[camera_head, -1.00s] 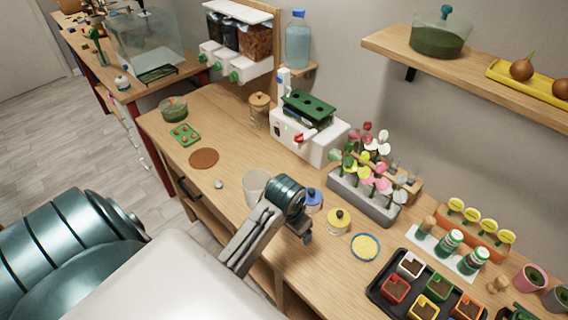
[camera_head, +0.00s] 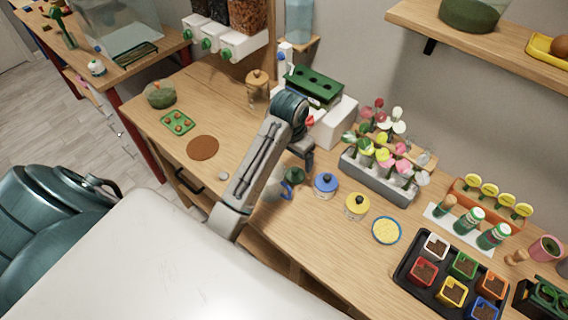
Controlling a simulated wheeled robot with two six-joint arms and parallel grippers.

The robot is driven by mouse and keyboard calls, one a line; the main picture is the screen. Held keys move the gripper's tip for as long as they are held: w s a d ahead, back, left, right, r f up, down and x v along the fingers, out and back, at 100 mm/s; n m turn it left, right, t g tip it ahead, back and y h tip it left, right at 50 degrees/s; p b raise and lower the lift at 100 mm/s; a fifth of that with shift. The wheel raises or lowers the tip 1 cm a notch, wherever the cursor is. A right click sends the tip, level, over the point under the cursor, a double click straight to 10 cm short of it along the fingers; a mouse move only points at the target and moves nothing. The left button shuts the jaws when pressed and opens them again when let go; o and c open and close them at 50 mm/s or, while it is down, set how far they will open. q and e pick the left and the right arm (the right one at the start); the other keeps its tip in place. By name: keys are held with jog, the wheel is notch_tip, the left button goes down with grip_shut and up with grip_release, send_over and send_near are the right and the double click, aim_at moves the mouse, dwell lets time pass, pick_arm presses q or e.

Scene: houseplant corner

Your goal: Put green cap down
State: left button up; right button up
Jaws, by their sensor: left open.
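A dark green cap (camera_head: 294,174) shows just under my left gripper (camera_head: 298,178), between the clear glass jar (camera_head: 271,188) and the blue-lidded jar (camera_head: 325,185). My left gripper points down over the table and its jaws are open around or right beside the cap. I cannot tell whether a finger touches the cap, or whether it rests on the table or the glass jar's edge. My left arm partly hides the glass jar. My right gripper is not in view.
A yellow-lidded jar (camera_head: 357,207) and a yellow-filled dish (camera_head: 386,230) stand to the right. A grey flower holder (camera_head: 378,181) and a white machine (camera_head: 333,122) are behind. A brown round mat (camera_head: 202,147) lies left, with bare wood around it.

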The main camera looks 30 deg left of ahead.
aim_at(295, 170)
pick_arm(q)
jog(key=f, duration=0.1)
jog(key=f+p, duration=0.1)
jog(key=f, duration=0.1)
jog(key=w+f, duration=0.1)
jog(key=f, duration=0.1)
jog(key=shift+a+f+p, duration=0.15)
jog(key=shift+f+p, duration=0.1)
jog(key=shift+p, duration=0.1)
jog(key=shift+w+f+p, duration=0.1)
jog(key=shift+f+p, duration=0.2)
jog(key=f+p, duration=0.1)
jog(key=f, duration=0.1)
jog(key=w+f, duration=0.1)
jog(key=f, duration=0.1)
jog(key=shift+w+a+p, duration=0.1)
jog(key=shift+p, duration=0.3)
jog(key=shift+f, duration=0.25)
jog(key=c, duration=0.9)
jog(key=shift+c, duration=0.6)
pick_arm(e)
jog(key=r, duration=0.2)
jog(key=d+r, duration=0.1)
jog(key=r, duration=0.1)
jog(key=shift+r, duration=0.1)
